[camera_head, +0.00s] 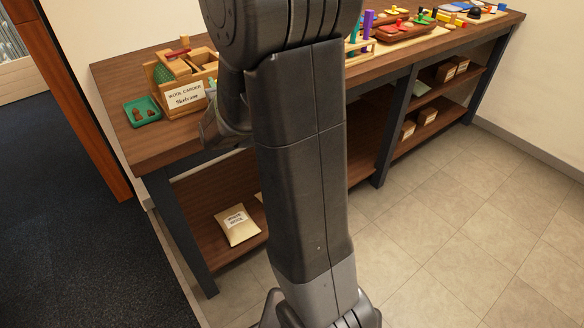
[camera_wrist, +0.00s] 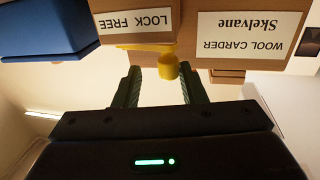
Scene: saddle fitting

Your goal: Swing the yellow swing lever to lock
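The yellow swing lever (camera_wrist: 168,66) shows in the wrist view as a short bar ending in a round knob, by the LOCK FREE label (camera_wrist: 136,23). My gripper (camera_wrist: 159,72) is open, its two dark fingers standing one on each side of the knob, with gaps on both sides. The knob is nearer the right finger; whether it lies fully between the fingertips in depth I cannot tell. The wooden wool carder (camera_head: 186,97) stands at the bench's left end in the head view, its name sign (camera_wrist: 247,34) upside down in the wrist view.
A green tray (camera_head: 132,113) with brown pieces sits left of the carder. A blue box-like thing (camera_wrist: 45,30) is at the wrist view's upper left. The wooden bench (camera_head: 150,148) carries several coloured items farther right. Tiled floor in front is clear.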

